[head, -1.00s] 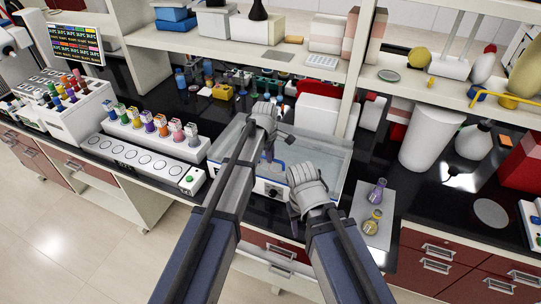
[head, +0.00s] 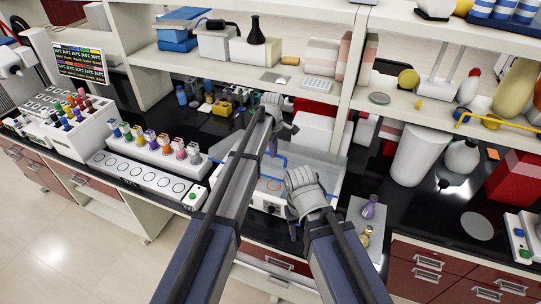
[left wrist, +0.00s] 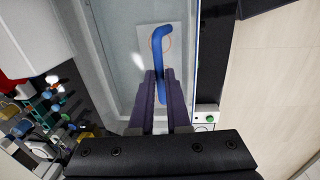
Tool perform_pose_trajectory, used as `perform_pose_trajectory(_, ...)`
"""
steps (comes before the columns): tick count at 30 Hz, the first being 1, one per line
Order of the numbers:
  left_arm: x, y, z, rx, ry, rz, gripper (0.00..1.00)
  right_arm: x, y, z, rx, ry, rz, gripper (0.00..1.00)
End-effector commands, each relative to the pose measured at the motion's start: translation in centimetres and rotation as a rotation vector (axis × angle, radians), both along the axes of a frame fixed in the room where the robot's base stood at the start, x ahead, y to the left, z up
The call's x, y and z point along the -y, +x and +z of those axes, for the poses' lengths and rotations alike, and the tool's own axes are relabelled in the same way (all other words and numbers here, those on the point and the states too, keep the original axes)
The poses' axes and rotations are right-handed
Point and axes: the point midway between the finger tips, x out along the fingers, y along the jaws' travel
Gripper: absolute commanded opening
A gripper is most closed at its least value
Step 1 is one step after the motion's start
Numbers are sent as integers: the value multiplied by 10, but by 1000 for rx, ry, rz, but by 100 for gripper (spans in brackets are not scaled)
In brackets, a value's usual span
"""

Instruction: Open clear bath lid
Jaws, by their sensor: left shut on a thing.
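The bath (head: 258,201) is a pale box with a control panel on its front, standing on the black bench in the middle of the head view. Its clear lid (head: 322,172) lies over the top, partly hidden by my arms. In the left wrist view the lid (left wrist: 120,75) shows with a bent blue handle (left wrist: 160,42). My left gripper (left wrist: 161,88) is shut on the handle, its dark fingers on either side. It also shows over the bath in the head view (head: 272,147). My right gripper (head: 292,230) hangs by the bath's front right; its fingers are too hidden to judge.
A white rack of colourful vials (head: 160,150) and a row of round stations (head: 140,177) stand left of the bath. Flasks (head: 368,208) stand close to its right, with a large white container (head: 420,155) beyond. A shelf (head: 225,65) overhangs the bench behind.

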Motion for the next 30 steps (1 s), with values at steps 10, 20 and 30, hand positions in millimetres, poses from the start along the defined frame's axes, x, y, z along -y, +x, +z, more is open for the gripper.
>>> perform_pose_trajectory(10,12,36,28,-121,41,-1,0,0,0,28,0,1,-18,50)
perform_pose_trajectory(20,12,35,26,-125,41,-1,18,0,0,27,0,1,-19,50)
perform_pose_trajectory(30,11,32,27,-128,42,-1,45,0,0,27,0,1,-19,50)
